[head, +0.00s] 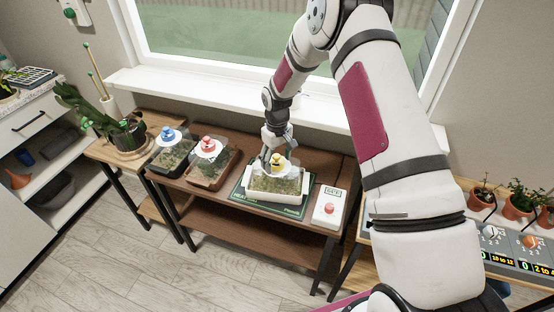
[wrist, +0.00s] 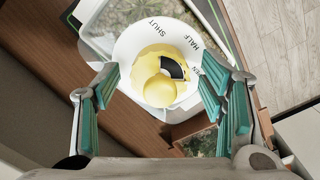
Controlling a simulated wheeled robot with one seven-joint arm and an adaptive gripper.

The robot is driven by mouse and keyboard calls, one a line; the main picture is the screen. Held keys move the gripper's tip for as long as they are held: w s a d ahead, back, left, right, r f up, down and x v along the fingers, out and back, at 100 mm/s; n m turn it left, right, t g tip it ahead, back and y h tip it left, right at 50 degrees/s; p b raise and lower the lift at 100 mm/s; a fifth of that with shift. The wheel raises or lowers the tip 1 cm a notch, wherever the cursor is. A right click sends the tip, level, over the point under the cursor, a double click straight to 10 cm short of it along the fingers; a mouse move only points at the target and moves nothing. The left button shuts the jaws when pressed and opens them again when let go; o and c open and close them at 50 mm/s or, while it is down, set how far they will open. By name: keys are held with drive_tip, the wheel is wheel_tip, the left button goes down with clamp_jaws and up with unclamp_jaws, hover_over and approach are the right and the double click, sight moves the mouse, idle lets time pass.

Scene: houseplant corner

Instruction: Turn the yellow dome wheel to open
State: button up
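The yellow dome wheel (head: 278,160) sits on top of the clear dome over a white planted tray (head: 275,189) in the head view. In the wrist view the yellow wheel (wrist: 148,60) has a round yellow knob and a dark wedge on its right side. A white disc (wrist: 128,45) around it reads SHUT, HALF and a partly hidden word ending in EN. My gripper (wrist: 160,84) is open, with its teal-padded fingers left and right of the wheel and visible gaps to it. In the head view my gripper (head: 269,153) is at the wheel's left side.
Domes with a red wheel (head: 208,143) and a blue wheel (head: 168,133) stand to the left on the brown table. A white box with a red button (head: 329,208) stands to the right. The window sill (head: 220,98) runs close behind.

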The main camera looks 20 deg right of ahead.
wheel_tip(320, 180, up, 12)
idle(0.6)
idle(0.4)
drive_tip(key=s+r+m+t, duration=0.1)
drive_tip(key=s+r, duration=0.7)
drive_tip(key=r, duration=0.3)
drive_tip(key=s+r+m+t, duration=0.1)
drive_tip(key=s+r+t, duration=0.1)
drive_tip(key=s+r, duration=0.7)
drive_tip(key=s+r+m+t, duration=0.1)
drive_tip(key=s+r, duration=0.2)
drive_tip(key=s, duration=0.6)
drive_tip(key=s+r+m+t, duration=0.1)
drive_tip(key=s+r, duration=0.1)
drive_tip(key=s, duration=0.7)
drive_tip(key=shift+r, duration=0.4)
drive_tip(key=shift+s+a, duration=0.1)
